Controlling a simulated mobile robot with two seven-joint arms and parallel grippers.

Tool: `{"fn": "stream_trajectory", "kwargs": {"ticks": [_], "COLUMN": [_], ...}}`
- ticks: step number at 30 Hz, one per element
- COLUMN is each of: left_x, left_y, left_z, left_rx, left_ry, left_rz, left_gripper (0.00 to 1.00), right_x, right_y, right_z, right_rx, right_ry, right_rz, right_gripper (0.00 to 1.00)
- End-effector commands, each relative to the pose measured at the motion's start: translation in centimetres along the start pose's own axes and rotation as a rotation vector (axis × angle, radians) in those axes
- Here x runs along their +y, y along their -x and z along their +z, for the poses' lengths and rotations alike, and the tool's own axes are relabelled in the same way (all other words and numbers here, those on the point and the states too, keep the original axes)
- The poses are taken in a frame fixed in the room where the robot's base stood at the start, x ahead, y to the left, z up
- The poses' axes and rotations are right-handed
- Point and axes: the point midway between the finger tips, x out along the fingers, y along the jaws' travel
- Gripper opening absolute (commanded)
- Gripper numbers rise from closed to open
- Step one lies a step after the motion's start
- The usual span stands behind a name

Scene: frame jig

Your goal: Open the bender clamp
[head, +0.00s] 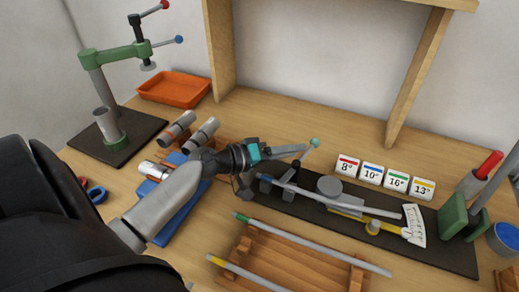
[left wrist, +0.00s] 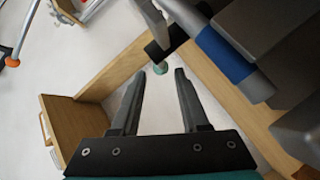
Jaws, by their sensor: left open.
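The bender's dark base (head: 440,252) lies on the bench with a grey round die (head: 329,186) and a grey tube (head: 340,203) along it. The gripper partly hides the clamp body. My right gripper is not in view.
Numbered cards (head: 371,171) stand behind the bender. A wooden rack (head: 290,258) with rods lies in front. A green block (head: 455,219) stands at the right end, a green press (head: 115,54) and an orange tray (head: 174,89) at the back left. A wooden frame (head: 222,50) rises behind.

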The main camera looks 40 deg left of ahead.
Motion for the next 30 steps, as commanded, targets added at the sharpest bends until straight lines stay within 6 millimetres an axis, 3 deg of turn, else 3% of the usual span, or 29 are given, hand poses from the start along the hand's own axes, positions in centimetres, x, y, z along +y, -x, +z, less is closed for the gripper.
{"fn": "stream_trajectory", "kwargs": {"ticks": [9,15,28,30], "left_x": [-0.1,-0.1,0.0,0.0], "left_y": [5.7,8.2,9.2,9.2], "left_z": [0.1,0.0,0.0,0.0], "left_rx": [-0.002,-0.001,-0.001,-0.001], "left_ry": [0.0,-0.001,-0.001,-0.002], "left_rz": [-0.003,-0.001,0.001,0.001], "left_gripper": [0.45,0.45,0.45,0.39], "right_x": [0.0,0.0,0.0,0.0], "right_y": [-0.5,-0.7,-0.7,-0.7], "right_z": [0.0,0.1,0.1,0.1], "right_rx": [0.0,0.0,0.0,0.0], "right_ry": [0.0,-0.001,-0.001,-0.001], "right_rz": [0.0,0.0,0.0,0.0], "right_gripper": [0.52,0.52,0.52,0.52]}}
